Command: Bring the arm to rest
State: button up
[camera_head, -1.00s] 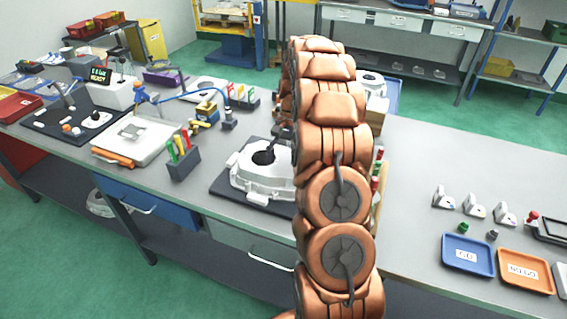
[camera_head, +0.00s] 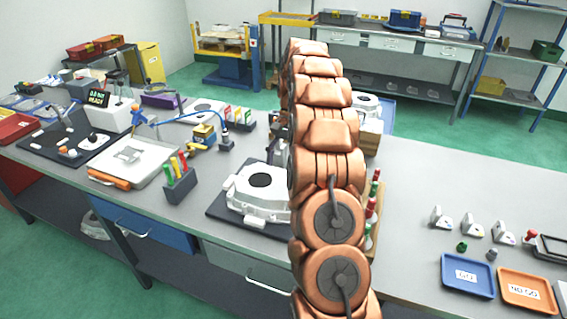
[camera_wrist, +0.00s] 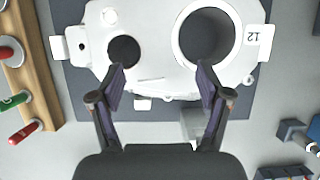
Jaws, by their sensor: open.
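My arm rises through the middle of the head view and hides part of the bench. My gripper (camera_wrist: 161,82) shows in the wrist view with its two dark fingers spread apart and nothing between them. Below it lies a white aluminium casting (camera_wrist: 150,75) with two round bores and a tab marked 12. The casting also shows in the head view (camera_head: 257,200), on a dark mat (camera_head: 228,212) just left of my arm. In the head view the gripper is mostly hidden behind the arm.
A wooden rack of red and green-handled tools (camera_wrist: 40,90) stands beside the casting. A grey holder with coloured tags (camera_head: 180,187) stands left of the mat. A blue tray (camera_head: 467,291) and an orange tray (camera_head: 527,305) lie at the right.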

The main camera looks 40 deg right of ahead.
dwell(0.3)
jog(key=s+a+r+n+h, duration=0.1)
jog(key=s+a+r+n, duration=0.25)
jog(key=s+a, duration=0.45)
jog(key=s+a+r+n+h, duration=0.1)
jog(key=s+a+r+n, duration=0.3)
jog(key=a, duration=0.8)
jog(key=s+a+f+n+h, duration=0.1)
jog(key=s+a+f+n, duration=0.1)
jog(key=s, duration=0.8)
jog(key=s+a+f+n+h, duration=0.1)
jog(key=s+a, duration=0.3)
jog(key=s, duration=0.7)
jog(key=shift+a+f+n+t, duration=0.3)
jog(key=shift+f+n, duration=0.15)
jog(key=shift+n, duration=0.1)
